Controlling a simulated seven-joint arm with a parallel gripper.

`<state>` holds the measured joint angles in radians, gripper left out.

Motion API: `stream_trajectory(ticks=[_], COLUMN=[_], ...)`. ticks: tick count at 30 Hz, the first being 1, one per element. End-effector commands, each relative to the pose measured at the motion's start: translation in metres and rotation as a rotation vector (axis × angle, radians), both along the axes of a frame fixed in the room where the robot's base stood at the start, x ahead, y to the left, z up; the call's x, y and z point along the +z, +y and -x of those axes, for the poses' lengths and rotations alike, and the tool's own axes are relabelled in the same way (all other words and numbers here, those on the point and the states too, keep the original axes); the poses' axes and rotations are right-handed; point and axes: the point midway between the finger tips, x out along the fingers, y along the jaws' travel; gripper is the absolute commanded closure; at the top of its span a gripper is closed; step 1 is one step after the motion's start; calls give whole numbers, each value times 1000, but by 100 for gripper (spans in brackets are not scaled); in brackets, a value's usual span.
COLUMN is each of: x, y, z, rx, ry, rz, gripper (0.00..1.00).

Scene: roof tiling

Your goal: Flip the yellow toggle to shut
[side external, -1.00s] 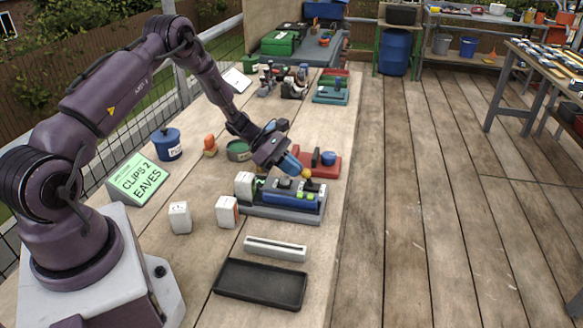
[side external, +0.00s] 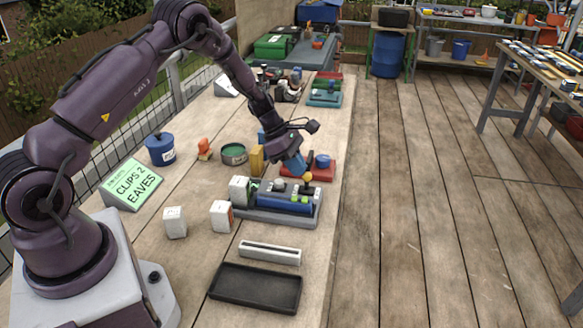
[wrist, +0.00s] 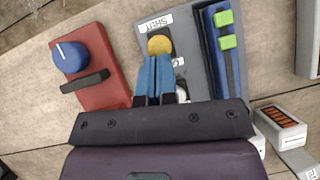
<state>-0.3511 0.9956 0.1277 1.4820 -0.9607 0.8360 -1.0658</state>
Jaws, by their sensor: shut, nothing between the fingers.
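The yellow toggle (side external: 307,177) has a round yellow knob and stands at the far right end of a grey clip station (side external: 266,219). In the wrist view its knob (wrist: 160,45) lies just beyond my fingertips, beside a label reading SHUT (wrist: 155,25). My gripper (wrist: 156,60) has blue fingers closed together with nothing between them. In the side view my gripper (side external: 299,171) is low beside the knob, on its left. The tips look very close to the knob or touching; I cannot tell which. The fingers hide the toggle's stem in the wrist view.
A grey knob (side external: 279,184) and a blue bar with green tabs (wrist: 226,42) are on the same station. A red box with a blue dial (wrist: 70,57) stands close by. White blocks (side external: 221,216), a white rail (side external: 269,252) and an empty black tray (side external: 255,288) lie nearer.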

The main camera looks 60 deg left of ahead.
Motion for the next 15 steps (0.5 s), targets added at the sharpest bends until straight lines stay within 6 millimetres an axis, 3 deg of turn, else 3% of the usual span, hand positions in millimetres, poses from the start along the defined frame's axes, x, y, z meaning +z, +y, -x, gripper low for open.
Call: stream_trajectory(ticks=[7,15], x=[3,4], y=[-10,-8], z=[-9,-8], rx=[-5,2], ry=[122,121], rz=[-125,-118], gripper=[100,100])
